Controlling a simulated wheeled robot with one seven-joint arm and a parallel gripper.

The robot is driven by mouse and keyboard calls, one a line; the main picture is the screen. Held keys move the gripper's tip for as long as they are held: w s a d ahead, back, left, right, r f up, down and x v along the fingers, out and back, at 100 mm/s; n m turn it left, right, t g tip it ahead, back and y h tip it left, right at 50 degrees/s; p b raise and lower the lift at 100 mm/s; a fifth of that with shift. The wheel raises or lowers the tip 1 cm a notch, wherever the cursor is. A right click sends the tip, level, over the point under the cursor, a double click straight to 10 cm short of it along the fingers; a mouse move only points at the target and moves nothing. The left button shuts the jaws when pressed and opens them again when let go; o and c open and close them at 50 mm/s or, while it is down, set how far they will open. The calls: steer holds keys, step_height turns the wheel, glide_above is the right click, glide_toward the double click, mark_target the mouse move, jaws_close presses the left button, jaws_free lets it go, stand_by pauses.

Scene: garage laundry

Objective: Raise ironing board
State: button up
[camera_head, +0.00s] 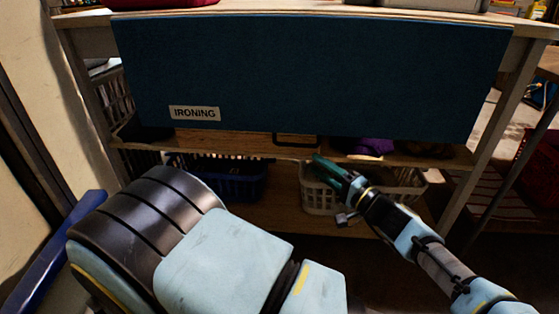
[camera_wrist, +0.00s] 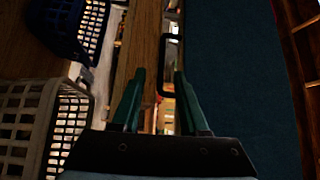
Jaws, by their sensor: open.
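The ironing board (camera_head: 310,75) is a dark blue panel hanging down flat from the front edge of the wooden bench, with a white "IRONING" label (camera_head: 194,113) at its lower left. A dark handle (camera_head: 297,141) sticks out below the middle of its bottom edge. My gripper (camera_head: 320,160) is just below and to the right of the handle, open and empty. In the wrist view the blue board (camera_wrist: 235,75) fills the right side. The dark handle (camera_wrist: 165,65) stands ahead of my open fingers (camera_wrist: 160,95), between their tips and apart from them.
A wooden shelf (camera_head: 230,145) runs under the board. Below it are a dark blue basket (camera_head: 225,180) and a white basket (camera_head: 318,197), the white one close behind my gripper. A bench leg (camera_head: 490,130) stands at right. A wall (camera_head: 30,50) is at left.

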mark_target(296, 146)
steer(key=b+x, duration=0.1)
steer(key=x, duration=0.9)
steer(key=shift+w+d+r+b, duration=0.2)
steer(key=shift+w+d+b, duration=0.1)
steer(key=shift+w+b, duration=0.1)
steer(key=shift+c, duration=0.4)
jaws_close()
stand_by(0.6)
